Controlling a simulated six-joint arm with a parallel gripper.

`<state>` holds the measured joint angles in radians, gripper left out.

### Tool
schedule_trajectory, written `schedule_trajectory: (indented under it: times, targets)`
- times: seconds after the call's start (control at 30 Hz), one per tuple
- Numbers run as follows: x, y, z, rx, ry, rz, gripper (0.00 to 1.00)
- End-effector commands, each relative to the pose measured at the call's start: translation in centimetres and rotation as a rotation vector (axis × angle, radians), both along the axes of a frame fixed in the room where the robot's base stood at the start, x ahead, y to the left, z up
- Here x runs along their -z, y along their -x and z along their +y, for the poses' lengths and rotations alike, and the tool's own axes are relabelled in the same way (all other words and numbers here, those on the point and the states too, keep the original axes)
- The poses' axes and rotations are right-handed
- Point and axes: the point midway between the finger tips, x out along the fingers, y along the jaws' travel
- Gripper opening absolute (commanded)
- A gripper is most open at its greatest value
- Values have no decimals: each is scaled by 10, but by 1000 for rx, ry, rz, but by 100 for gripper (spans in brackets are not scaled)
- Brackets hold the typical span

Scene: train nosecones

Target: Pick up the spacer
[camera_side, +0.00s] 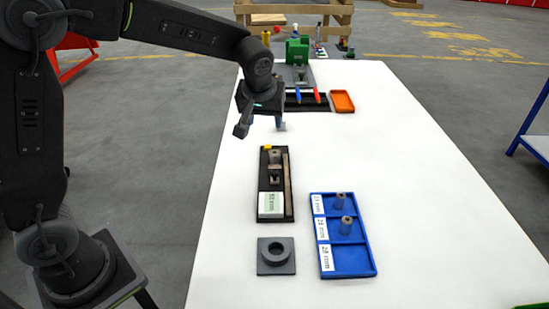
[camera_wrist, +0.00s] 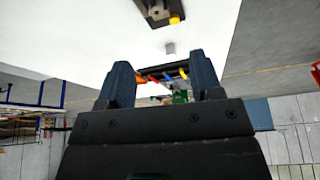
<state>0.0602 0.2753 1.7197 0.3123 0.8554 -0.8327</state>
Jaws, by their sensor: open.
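My gripper (camera_side: 279,120) hangs over the white table behind the black fixture. In the wrist view its two dark fingers (camera_wrist: 161,68) are apart with nothing between them.
The black fixture (camera_side: 289,210) has a yellow knob (camera_side: 267,148), grey parts and a "12 mm" label. A dark square block with a ring (camera_side: 276,256) sits in front of it. An orange tray (camera_side: 342,101) and red and blue tools lie farther back. The table's right side is clear.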

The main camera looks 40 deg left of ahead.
Motion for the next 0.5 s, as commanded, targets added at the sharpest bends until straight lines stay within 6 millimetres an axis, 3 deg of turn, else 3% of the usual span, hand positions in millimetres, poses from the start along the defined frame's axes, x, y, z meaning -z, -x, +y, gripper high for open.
schedule_trajectory:
  times: [0.13,0.33,0.5]
  targets:
    - [23,-24,-1,-54,-3,2,59]
    - [41,-34,3,-75,-4,2,59]
    - [71,-43,11,-76,-4,4,59]
